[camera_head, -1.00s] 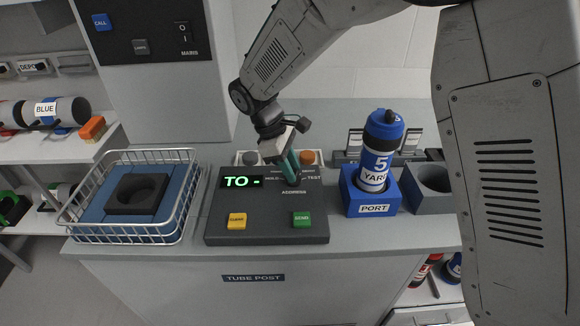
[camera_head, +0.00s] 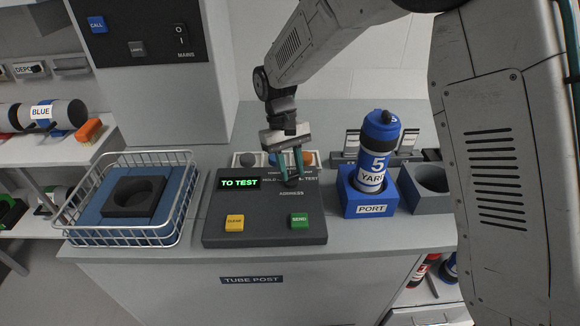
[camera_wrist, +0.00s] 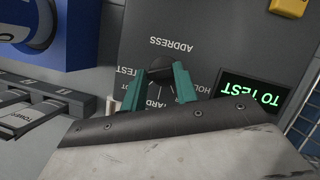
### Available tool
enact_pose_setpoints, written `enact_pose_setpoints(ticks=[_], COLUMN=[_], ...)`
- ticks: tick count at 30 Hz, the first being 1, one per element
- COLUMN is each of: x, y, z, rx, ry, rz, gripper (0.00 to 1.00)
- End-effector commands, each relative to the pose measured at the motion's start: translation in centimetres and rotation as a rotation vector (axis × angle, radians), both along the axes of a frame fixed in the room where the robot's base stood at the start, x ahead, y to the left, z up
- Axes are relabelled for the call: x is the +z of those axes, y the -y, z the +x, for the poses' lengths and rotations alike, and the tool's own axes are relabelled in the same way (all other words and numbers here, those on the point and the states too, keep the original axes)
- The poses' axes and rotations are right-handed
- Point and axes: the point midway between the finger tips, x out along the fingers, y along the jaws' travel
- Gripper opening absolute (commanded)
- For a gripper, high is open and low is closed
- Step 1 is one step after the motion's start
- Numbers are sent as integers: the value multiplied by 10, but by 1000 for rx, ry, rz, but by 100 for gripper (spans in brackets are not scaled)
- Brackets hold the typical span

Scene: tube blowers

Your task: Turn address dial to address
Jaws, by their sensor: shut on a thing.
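The dark grey control panel (camera_head: 265,215) sits on the counter with a green display (camera_head: 239,183) reading "TO TEST". The black address dial (camera_wrist: 161,67) shows in the wrist view between the teal fingers, with labels such as TEST, HOLD and partly hidden YARD around it. My gripper (camera_head: 290,176) comes down from above onto the panel, its fingers shut on the dial. In the wrist view my gripper (camera_wrist: 160,85) straddles the dial, one finger on each side. The fingers and jaw cover part of the label ring.
A yellow button (camera_head: 235,222) and a green SEND button (camera_head: 299,221) are on the panel front. A blue carrier marked 5 YARD (camera_head: 372,160) stands upright in the blue PORT holder (camera_head: 368,205), right of the panel. A wire basket (camera_head: 128,236) stands left.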

Motion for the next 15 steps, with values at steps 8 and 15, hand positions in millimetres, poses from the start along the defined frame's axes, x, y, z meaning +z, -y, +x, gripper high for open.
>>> enact_pose_setpoints(ticks=[8, 15], x=[1, 1], y=[0, 0], z=[1, 1], rx=[-87, -105], ry=[3, 3], rz=[2, 2], gripper=[7, 7])
